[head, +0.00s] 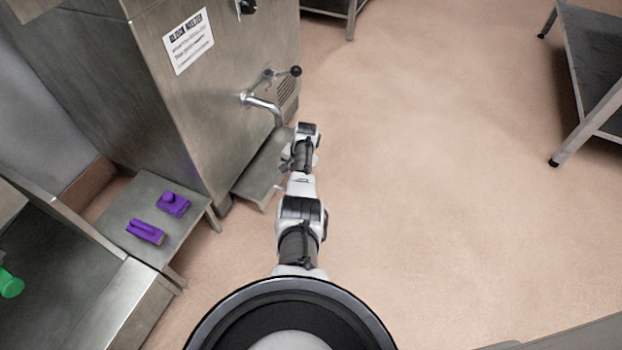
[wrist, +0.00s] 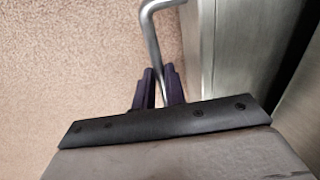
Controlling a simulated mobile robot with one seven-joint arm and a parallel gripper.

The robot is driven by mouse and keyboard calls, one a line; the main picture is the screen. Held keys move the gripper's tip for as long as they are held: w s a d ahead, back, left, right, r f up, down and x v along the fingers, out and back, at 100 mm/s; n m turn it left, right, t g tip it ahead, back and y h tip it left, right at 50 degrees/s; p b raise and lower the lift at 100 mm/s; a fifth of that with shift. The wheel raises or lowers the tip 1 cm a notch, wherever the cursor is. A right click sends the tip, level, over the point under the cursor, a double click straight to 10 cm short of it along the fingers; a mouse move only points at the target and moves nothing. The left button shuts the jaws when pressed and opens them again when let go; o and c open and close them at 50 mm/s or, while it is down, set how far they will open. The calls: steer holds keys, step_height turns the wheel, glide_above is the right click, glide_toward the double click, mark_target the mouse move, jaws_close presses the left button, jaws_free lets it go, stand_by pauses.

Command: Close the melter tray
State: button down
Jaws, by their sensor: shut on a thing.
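The melter (head: 170,90) is a tall steel cabinet with a label, at the upper left of the head view. Its steel tray (head: 262,172) juts out low at the base, beside my arm. My gripper (wrist: 159,88) has its dark purple fingers on either side of a bent round metal bar (wrist: 151,32), which looks like the tray's handle. The fingers are shut on it. A steel face (wrist: 240,50) stands to the right of the bar in the wrist view. In the head view my arm hides the handle and fingertips.
A metal spout (head: 262,103) and a black-knobbed lever (head: 294,71) stick out above the tray. A low steel table (head: 190,232) with purple pieces (head: 160,218) stands at left. Open floor (head: 440,180) lies to the right, with a table leg (head: 585,130) beyond.

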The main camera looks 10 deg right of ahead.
steer(key=shift+w+a, duration=0.35)
steer(key=shift+a, duration=0.25)
steer(key=c, duration=1.5)
jaws_free()
steer(key=shift+o, duration=0.2)
step_height(320, 180, up, 14)
steer(key=s+d+p, duration=0.1)
steer(key=d+p, duration=0.1)
steer(key=p, duration=0.5)
steer(key=shift+s+f, duration=0.2)
steer(key=shift+d, duration=0.1)
steer(key=shift+c, duration=0.4)
